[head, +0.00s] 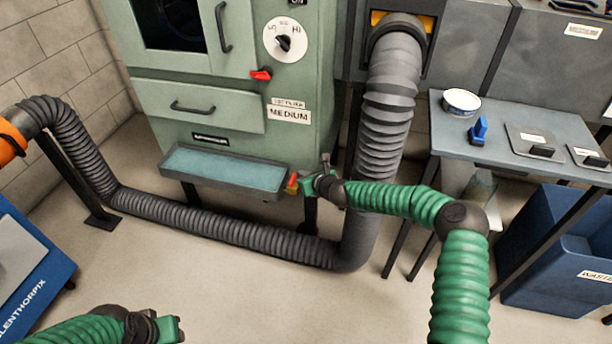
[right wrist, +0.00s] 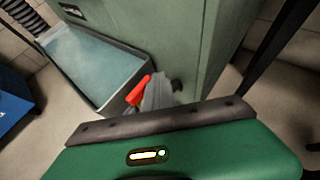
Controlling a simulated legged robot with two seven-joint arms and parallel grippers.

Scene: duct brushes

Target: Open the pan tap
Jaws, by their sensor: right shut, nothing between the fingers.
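The shallow pan (head: 225,172), with a pale blue-green inside, sits low on the front of the green cabinet. It also shows in the right wrist view (right wrist: 95,65). The pan tap's red handle (head: 292,183) is at the pan's right end, and in the right wrist view the red handle (right wrist: 138,90) is tilted beside my fingers. My right gripper (head: 308,182) is shut and empty, close to the handle's right side; its grey fingers (right wrist: 158,93) partly hide the tap. Whether they touch it I cannot tell. My left gripper (head: 172,328) is at the bottom left, far from the tap; its jaws are unclear.
A grey ribbed duct (head: 230,230) runs along the floor below the pan and rises behind my right arm. The cabinet has another red lever (head: 261,74) and a dial (head: 285,42). A grey table (head: 510,110) and a blue bin (head: 545,270) stand right.

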